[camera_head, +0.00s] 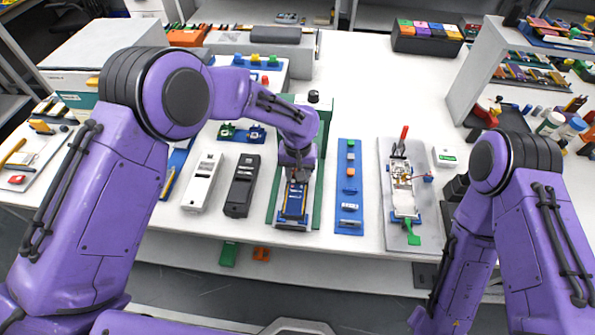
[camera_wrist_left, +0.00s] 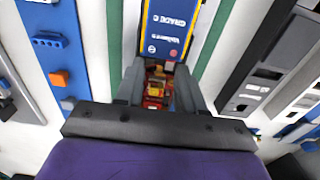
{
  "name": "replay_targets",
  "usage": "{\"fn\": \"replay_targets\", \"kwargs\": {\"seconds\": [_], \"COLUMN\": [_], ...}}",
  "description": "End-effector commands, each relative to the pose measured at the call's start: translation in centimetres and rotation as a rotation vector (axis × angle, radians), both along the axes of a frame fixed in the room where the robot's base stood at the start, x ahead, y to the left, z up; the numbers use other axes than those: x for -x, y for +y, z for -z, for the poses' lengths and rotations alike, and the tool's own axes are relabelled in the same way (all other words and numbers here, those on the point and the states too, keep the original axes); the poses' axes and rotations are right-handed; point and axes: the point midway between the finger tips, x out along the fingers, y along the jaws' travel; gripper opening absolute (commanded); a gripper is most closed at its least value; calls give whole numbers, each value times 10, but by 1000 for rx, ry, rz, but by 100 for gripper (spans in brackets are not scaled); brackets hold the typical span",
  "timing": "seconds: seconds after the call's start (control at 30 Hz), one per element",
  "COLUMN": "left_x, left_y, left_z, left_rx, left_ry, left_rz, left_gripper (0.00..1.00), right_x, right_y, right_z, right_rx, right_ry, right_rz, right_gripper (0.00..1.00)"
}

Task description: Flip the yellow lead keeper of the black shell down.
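The black shell (camera_head: 241,185) lies left of the green mat; it also shows at the right of the left wrist view (camera_wrist_left: 262,62). I cannot make out a yellow lead keeper on it. My left gripper (camera_head: 297,167) is over the green mat (camera_head: 273,205), right of the black shell. In the left wrist view its two fingers (camera_wrist_left: 157,72) stand apart at the end of a blue cell with yellow edges (camera_wrist_left: 170,28). Small red and yellow parts (camera_wrist_left: 155,92) show between the fingers. The cell also shows in the head view (camera_head: 294,201). My right gripper is out of view.
A white shell (camera_head: 203,182) lies left of the black one. A blue board (camera_head: 349,212) and a grey tray (camera_head: 397,236) with a white unit lie right of the mat. A raised shelf (camera_head: 480,75) stands at the right. The table's back middle (camera_head: 365,95) is clear.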

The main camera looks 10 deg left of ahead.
Motion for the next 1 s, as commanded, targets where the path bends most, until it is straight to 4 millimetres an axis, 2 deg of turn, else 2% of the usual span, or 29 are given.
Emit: {"fn": "replay_targets", "kwargs": {"seconds": [0.07,0.1,0.17,0.2,0.37,0.63,0.93,0.97,1.0], "left_x": [0,0,0,0,0,5,4,4,4], "left_y": [0,0,0,0,-1,-1,0,0,0], "left_z": [0,0,0,0,0,2,2,2,2], "left_rx": [0,0,0,0,-1,-2,0,0,0], "left_ry": [0,0,0,0,-5,-115,-124,-124,-124], "left_rz": [0,0,1,1,1,1,0,0,0], "left_gripper": [38,25,6,0,0,0,0,22,35], "right_x": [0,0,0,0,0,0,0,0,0], "right_y": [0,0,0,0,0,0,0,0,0], "right_z": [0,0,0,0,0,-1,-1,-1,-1], "right_rx": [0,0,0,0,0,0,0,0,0], "right_ry": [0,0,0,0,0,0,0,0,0], "right_rz": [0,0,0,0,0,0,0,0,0], "right_gripper": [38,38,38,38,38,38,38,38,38]}}
